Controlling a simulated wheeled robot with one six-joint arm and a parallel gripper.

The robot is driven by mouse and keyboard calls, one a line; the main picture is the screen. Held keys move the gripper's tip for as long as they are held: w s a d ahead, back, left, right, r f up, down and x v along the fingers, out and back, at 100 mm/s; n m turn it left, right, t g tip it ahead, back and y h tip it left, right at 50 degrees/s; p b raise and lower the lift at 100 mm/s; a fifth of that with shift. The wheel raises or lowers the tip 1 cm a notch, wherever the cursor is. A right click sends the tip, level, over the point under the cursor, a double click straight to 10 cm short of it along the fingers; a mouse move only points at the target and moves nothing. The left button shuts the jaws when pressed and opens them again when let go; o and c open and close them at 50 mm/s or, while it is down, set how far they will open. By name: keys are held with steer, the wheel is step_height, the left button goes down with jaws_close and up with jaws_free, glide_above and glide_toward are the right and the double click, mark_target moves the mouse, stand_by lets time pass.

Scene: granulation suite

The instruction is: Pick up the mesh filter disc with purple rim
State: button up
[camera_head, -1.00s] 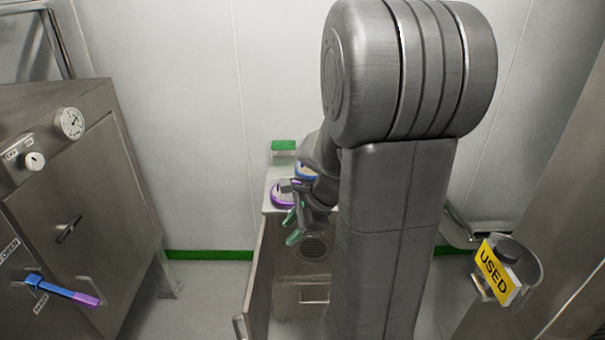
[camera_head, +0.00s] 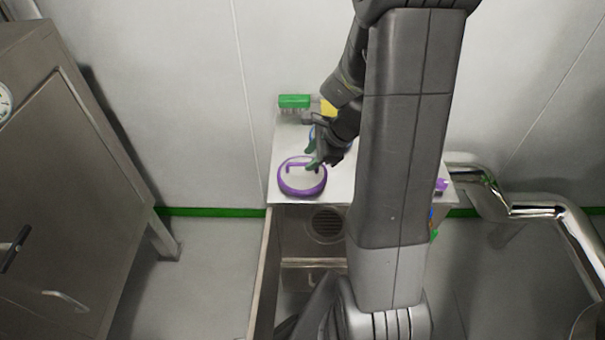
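The mesh filter disc with a purple rim (camera_head: 302,191) lies flat on the steel cabinet top, near its front left edge. A purple handle stands up across its middle. My gripper (camera_head: 311,154), with green fingertips, is at the right end of this handle, over the back right part of the disc. Its fingertips look apart, with nothing seen held between them. Whether a finger touches the handle I cannot tell. A blue-rimmed disc behind is mostly hidden by my gripper.
A green-topped brush or block (camera_head: 294,102) and a yellow item (camera_head: 328,108) stand at the back of the cabinet top (camera_head: 342,186). Small coloured items show right of my arm. An open cabinet door (camera_head: 263,275) hangs in front. A shiny pipe (camera_head: 540,211) runs at right.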

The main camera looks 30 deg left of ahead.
mark_target(305, 164)
steer(key=shift+x, duration=1.95)
steer(key=shift+c, duration=0.5)
jaws_close()
